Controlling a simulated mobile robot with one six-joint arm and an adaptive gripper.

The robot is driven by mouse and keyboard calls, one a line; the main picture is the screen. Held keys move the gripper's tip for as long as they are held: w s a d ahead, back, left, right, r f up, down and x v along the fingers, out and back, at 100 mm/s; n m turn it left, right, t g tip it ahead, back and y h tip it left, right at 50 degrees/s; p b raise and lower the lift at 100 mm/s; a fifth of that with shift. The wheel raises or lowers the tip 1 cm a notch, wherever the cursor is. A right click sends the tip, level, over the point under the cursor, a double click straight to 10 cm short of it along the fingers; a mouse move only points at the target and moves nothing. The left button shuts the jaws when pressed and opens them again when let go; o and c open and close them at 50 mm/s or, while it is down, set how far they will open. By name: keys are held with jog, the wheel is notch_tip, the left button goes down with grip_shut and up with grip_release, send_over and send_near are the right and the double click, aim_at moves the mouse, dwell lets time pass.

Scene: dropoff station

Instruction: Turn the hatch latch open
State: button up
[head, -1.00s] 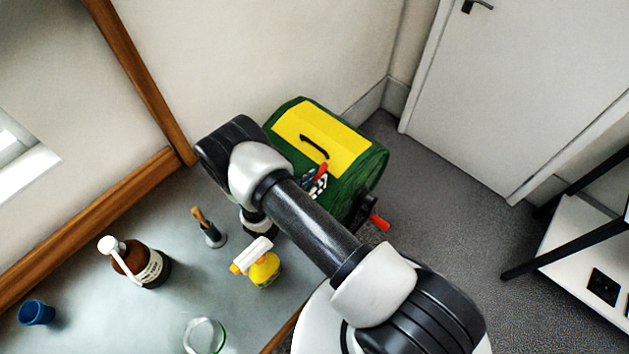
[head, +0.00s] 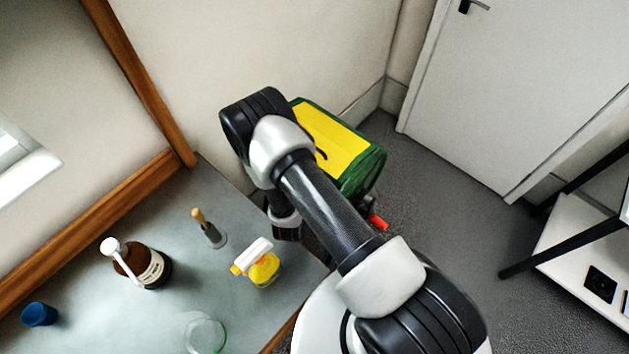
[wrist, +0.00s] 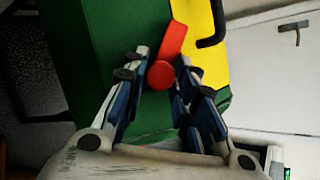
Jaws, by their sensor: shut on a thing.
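The green box with a yellow hatch panel (head: 345,152) stands behind my arm in the head view. The yellow panel also shows in the wrist view (wrist: 212,65), with its black handle (wrist: 214,40). In the wrist view the red latch (wrist: 172,42) has a round hub and a lever that points up and slightly right, its upper end beside the panel's edge. My gripper (wrist: 165,70) is shut on the latch near its hub, one finger on each side.
A spray bottle (head: 264,268), a brown pump bottle (head: 155,270), a brush (head: 209,230), a blue cup (head: 38,314) and a glass (head: 205,335) stand on the grey table (head: 110,310). A white door (head: 520,90) is behind.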

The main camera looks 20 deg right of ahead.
jog(key=n, duration=0.2)
jog(key=n+y+p, duration=0.1)
jog(key=n, duration=0.1)
jog(key=shift+d+r+g, duration=0.15)
jog(key=shift+r+g, duration=0.05)
jog(key=shift+g, duration=0.2)
jog(key=shift+n+g+y, duration=0.3)
jog(key=shift+n+y, duration=0.2)
jog(key=shift+n, duration=0.8)
jog(key=o, duration=1.1)
jog(key=shift+c, duration=0.2)
jog(key=v, duration=1.2)
